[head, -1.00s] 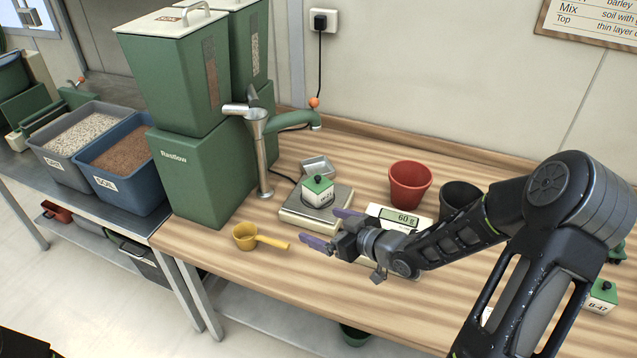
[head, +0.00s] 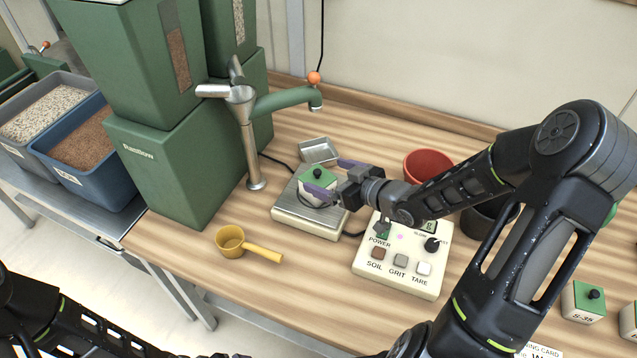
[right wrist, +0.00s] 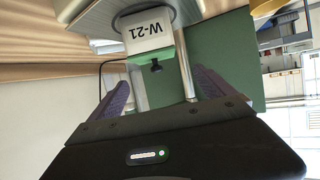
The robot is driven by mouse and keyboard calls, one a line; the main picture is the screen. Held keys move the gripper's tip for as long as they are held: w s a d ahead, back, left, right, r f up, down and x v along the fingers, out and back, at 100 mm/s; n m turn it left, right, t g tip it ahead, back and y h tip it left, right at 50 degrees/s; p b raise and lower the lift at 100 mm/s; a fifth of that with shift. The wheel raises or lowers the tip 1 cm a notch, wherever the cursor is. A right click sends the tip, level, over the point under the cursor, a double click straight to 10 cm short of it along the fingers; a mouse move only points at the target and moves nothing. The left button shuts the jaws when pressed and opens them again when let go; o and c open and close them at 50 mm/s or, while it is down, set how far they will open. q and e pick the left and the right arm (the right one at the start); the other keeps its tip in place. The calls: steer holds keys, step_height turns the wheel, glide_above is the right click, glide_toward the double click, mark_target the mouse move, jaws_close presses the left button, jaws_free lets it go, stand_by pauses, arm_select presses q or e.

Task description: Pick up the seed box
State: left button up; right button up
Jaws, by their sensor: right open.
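The seed box (head: 316,187) is a small white box with a green lid and black knob. It stands on the scale's metal plate (head: 312,216). In the right wrist view the box (right wrist: 148,33), labelled W-21, appears upside down. My right gripper (head: 338,178) is open, its purple fingers spread beside the box in the head view, one partly covering it. In the right wrist view the box lies ahead, in the gap between the fingertips (right wrist: 160,84). I see no contact. My left arm shows at the lower left; its gripper is out of view.
A control panel (head: 398,270) with buttons sits right of the scale. A metal tray (head: 318,150) and dispenser spout (head: 245,130) stand behind. A yellow scoop (head: 232,243) lies in front. A red pot (head: 428,163) and another box (head: 583,302) stand to the right.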

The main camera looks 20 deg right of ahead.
mark_target(327, 188)
steer(key=f+b, duration=0.2)
steer(key=f, duration=0.1)
steer(key=f+b, duration=0.2)
steer(key=shift+w+d, duration=0.1)
steer(key=shift+w, duration=0.15)
steer(key=shift+f+b, duration=0.55)
steer(key=shift+b, duration=0.1)
steer(key=shift+x, duration=1.25)
steer(key=shift+r, duration=0.1)
